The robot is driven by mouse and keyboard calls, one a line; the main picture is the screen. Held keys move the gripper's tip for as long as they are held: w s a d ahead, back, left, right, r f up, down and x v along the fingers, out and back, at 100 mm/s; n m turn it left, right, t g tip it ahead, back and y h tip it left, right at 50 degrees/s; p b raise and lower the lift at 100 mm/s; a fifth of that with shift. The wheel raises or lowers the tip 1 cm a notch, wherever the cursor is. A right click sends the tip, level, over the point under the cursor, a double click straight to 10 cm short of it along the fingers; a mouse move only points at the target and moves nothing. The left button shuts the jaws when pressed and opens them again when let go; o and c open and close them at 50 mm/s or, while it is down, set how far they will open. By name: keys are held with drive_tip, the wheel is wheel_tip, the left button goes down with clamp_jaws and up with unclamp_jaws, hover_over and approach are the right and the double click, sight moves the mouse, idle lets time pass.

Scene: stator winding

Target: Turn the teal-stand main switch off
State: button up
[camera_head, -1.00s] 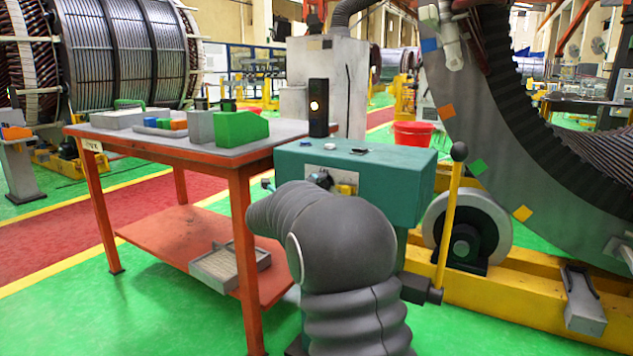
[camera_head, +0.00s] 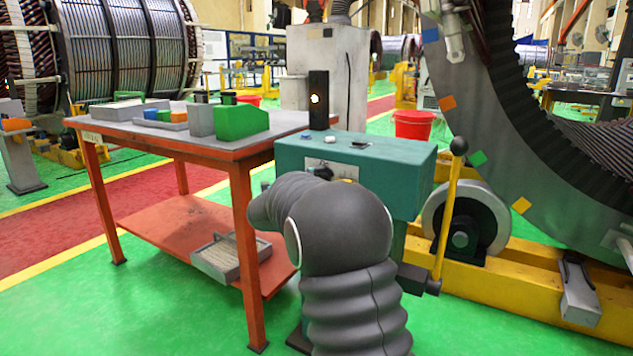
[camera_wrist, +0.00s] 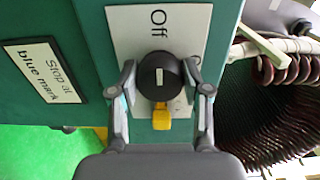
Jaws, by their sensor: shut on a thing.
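The teal stand (camera_head: 405,168) is in the middle of the head view, and my grey arm covers much of its front. In the wrist view, its front plate (camera_wrist: 190,22) bears the word "Off" turned sideways, above the black round switch knob (camera_wrist: 151,62). The knob has a short white mark that lies upright in the picture. A yellow piece (camera_wrist: 161,122) sits just below the knob. My gripper (camera_wrist: 165,88) has one finger on each side of the knob and is shut on it.
An orange table (camera_head: 250,152) with a green block (camera_head: 240,121) on top stands left of the stand. A yellow lever (camera_head: 448,215) with a black ball and a large stator ring (camera_head: 465,115) are to the right. Green floor is open at the front left.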

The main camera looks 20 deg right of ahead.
drive_tip(key=o, duration=1.2)
drive_tip(key=shift+c, duration=0.2)
drive_tip(key=shift+a, duration=0.1)
drive_tip(key=v, duration=1.2)
